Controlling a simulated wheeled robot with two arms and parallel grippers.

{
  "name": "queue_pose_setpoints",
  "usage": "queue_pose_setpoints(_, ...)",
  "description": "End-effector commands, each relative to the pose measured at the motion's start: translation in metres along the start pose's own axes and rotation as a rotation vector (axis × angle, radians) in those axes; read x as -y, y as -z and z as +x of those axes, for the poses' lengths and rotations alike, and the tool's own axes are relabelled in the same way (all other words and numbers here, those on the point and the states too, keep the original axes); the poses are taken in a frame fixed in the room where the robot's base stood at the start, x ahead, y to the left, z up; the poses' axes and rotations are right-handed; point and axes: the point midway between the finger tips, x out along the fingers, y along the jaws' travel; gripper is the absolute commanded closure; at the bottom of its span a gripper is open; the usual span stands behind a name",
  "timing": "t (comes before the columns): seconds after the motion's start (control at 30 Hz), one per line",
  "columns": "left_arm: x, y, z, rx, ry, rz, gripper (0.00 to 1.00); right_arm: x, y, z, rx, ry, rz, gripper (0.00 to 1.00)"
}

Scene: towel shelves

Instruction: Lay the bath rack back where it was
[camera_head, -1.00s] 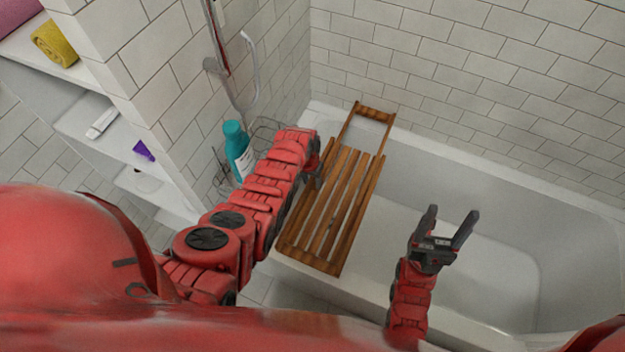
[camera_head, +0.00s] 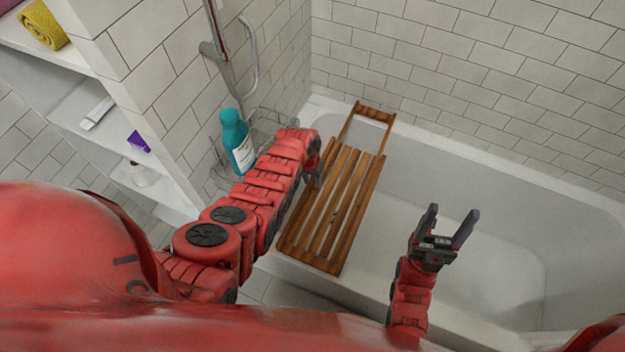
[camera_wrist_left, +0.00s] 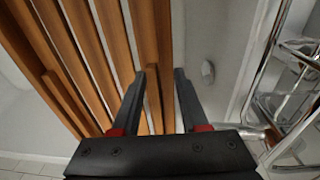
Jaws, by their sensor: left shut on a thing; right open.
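The wooden slatted bath rack (camera_head: 338,200) lies across the left part of the white bathtub in the head view, its far handle end near the back rim and its near end at the front rim. My left gripper (camera_head: 316,172) is at the rack's left side edge. In the left wrist view the left gripper (camera_wrist_left: 160,78) is shut on the rack's side rail, and the slats (camera_wrist_left: 75,50) stretch to the left. My right gripper (camera_head: 449,236) is open and empty above the tub, right of the rack.
A teal bottle (camera_head: 236,142) stands by a wire basket (camera_head: 268,124) in the tub's left corner, close to my left arm; the wire basket also shows in the left wrist view (camera_wrist_left: 296,85). Shelves (camera_head: 95,125) stand at left. The tub's right part is clear.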

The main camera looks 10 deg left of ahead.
Motion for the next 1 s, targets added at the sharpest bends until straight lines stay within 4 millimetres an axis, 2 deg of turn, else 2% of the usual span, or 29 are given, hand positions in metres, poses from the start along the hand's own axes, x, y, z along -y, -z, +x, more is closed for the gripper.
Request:
queue_pose_setpoints(0.97, 0.0000, -0.0012, 0.0083, 0.001, -0.001, 0.000, 1.00, 0.0004, -0.0013, -0.0078, 0.000, 0.000, 0.000, 0.35)
queue_pose_setpoints(1.0, 0.0000, -0.0014, 0.0084, 0.002, -0.001, 0.000, 0.51, 0.0004, -0.0013, -0.0078, 0.000, 0.000, 0.000, 0.35)
